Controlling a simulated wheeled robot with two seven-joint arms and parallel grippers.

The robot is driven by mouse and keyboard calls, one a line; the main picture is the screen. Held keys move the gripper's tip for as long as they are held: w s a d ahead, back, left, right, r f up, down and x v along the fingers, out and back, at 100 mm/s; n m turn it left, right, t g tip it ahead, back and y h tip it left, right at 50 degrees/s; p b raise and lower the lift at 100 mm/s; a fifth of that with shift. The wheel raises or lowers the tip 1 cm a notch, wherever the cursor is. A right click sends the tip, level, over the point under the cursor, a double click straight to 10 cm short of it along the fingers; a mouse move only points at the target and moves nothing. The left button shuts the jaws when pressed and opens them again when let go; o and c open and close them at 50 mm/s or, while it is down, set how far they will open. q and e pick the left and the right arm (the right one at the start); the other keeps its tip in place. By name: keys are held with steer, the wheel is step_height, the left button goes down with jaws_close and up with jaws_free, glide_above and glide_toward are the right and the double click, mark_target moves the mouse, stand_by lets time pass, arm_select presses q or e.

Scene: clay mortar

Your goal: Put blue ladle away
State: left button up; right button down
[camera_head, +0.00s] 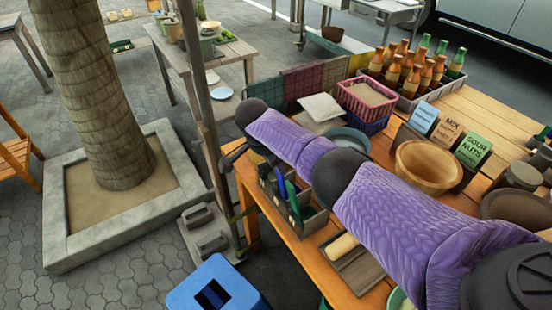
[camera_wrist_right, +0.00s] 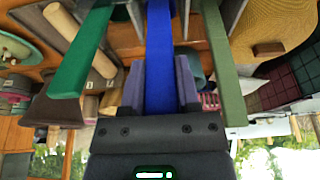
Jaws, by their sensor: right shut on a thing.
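The blue ladle shows as a flat blue handle (camera_wrist_right: 160,45) in the right wrist view and as a short blue strip (camera_head: 280,184) in the head view. Its bowl is hidden. My right gripper (camera_wrist_right: 158,75) is shut on this handle, with one finger on each side. In the head view the gripper is mostly hidden by my purple forearm. The handle stands at a grey utensil caddy (camera_head: 313,224) on the wooden table; I cannot tell how deep it sits. My left gripper is not in view.
A green handle (camera_wrist_right: 83,62) and an olive-green one (camera_wrist_right: 220,60) flank the gripper closely. A rolling pin (camera_head: 342,246) lies beside the caddy. A wooden bowl (camera_head: 428,166), signs, baskets (camera_head: 368,99) and a bottle crate (camera_head: 410,98) crowd the table.

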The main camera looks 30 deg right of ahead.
stand_by(0.3)
steer(key=shift+c, duration=2.3)
jaws_free()
steer(key=shift+o, duration=1.1)
steer(key=p+v, duration=0.4)
steer(key=v, duration=0.6)
